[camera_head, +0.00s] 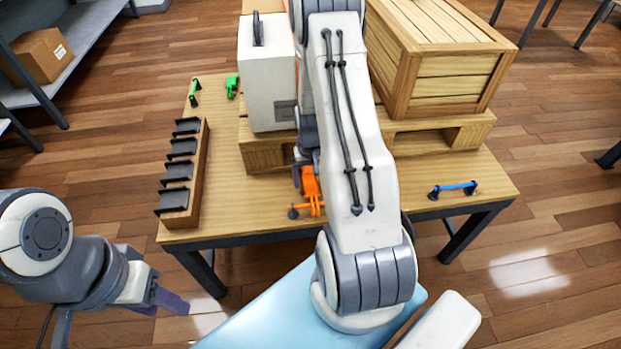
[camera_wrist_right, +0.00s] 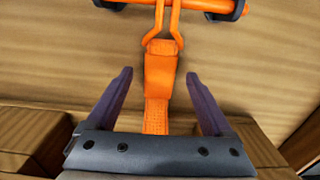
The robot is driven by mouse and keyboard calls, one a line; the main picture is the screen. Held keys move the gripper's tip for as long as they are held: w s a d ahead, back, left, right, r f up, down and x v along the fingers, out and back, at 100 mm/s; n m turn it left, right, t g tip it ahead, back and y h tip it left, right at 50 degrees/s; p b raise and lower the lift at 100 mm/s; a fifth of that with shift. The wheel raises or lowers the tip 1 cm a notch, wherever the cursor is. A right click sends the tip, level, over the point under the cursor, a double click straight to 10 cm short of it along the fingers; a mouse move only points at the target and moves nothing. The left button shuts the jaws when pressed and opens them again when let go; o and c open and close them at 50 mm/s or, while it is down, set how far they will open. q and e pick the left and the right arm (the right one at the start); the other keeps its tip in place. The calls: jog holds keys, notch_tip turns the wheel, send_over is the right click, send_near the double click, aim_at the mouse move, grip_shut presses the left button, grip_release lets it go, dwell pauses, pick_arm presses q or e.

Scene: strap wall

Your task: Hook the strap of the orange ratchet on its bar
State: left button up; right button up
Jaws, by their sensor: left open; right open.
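The orange strap (camera_head: 311,184) lies in front of the pallet in the head view, with the orange bar (camera_head: 303,209) at its near end; my right arm hides part of this area. In the right wrist view the strap (camera_wrist_right: 159,72) runs between the fingers of my right gripper (camera_wrist_right: 160,76), which is open with gaps on both sides. Its two-pronged orange hook (camera_wrist_right: 161,20) reaches the orange bar (camera_wrist_right: 205,5) at the top edge; whether it is seated cannot be told. My left gripper (camera_head: 166,298) is open and empty, off the table's front left.
A white case (camera_head: 266,85) and a wooden crate (camera_head: 445,60) stand on the pallet (camera_head: 415,137). A rack with black holders (camera_head: 192,190) is at left. A green bar (camera_head: 194,92), green ratchet (camera_head: 232,87) and blue bar (camera_head: 455,188) are on the table.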

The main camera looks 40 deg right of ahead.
jog(key=shift+r, duration=0.1)
notch_tip(320, 180, up, 10)
jog(key=p, duration=0.2)
jog(key=shift+r, duration=0.15)
jog(key=a+r+n, duration=0.3)
jog(key=a+r, duration=0.2)
jog(key=a, duration=0.4)
jog(key=a+r+n, duration=0.3)
jog(key=a+r, duration=0.1)
jog(key=a, duration=0.6)
jog(key=s+a+r+n+y, duration=0.1)
jog(key=s+a+r+n, duration=0.3)
jog(key=s+a, duration=0.4)
jog(key=s+a+r+n, duration=0.35)
jog(key=s+a, duration=0.25)
jog(key=s, duration=0.4)
notch_tip(320, 180, up, 15)
jog(key=p, duration=1.5)
jog(key=shift+s+d+r+p, duration=0.2)
jog(key=shift+s+d+p, duration=0.05)
jog(key=shift+s+p, duration=0.15)
